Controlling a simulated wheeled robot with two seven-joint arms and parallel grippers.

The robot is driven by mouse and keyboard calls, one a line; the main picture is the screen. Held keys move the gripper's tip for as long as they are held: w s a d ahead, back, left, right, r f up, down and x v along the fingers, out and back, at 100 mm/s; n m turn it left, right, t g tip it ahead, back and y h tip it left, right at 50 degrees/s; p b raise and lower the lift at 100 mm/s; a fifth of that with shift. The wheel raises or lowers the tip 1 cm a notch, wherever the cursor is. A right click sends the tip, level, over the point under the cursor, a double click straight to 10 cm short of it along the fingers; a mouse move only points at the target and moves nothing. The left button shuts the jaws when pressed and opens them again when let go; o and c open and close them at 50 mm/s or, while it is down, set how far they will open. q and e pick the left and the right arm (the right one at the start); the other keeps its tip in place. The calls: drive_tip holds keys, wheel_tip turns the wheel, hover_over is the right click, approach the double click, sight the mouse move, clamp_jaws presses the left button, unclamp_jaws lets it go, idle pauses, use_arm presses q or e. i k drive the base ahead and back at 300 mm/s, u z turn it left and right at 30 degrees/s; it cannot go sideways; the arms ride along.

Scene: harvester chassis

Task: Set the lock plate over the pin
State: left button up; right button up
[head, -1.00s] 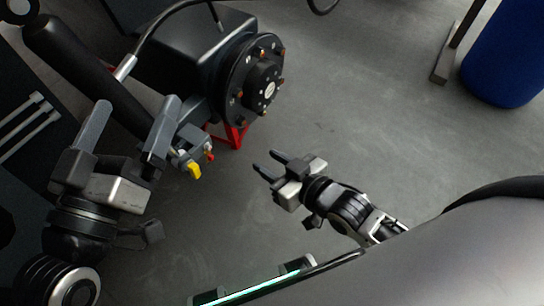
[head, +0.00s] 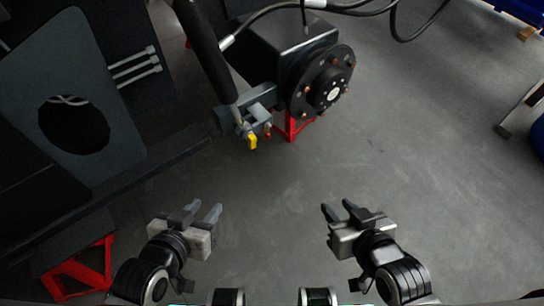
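A small yellow piece (head: 252,141), possibly the lock plate, hangs at the grey bracket (head: 256,113) at the lower end of a black cylinder (head: 208,52). A small orange-red part (head: 267,132) is just right of it; the pin itself is too small to tell. My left gripper (head: 201,209) is open and empty, below and left of the bracket in the picture. My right gripper (head: 338,208) is open and empty, below and right of it. Both are well apart from the bracket and the yellow piece.
A wheel hub (head: 328,88) with copper-coloured studs is right of the bracket, above a red stand (head: 291,125). A dark chassis plate (head: 68,95) with a round hole fills the left. Another red stand (head: 82,270) is lower left.

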sight(266, 135)
drive_tip(key=z, duration=1.9)
drive_tip(key=i, duration=2.65)
drive_tip(key=u, duration=3.9)
drive_tip(key=i, duration=0.45)
drive_tip(key=z, duration=0.15)
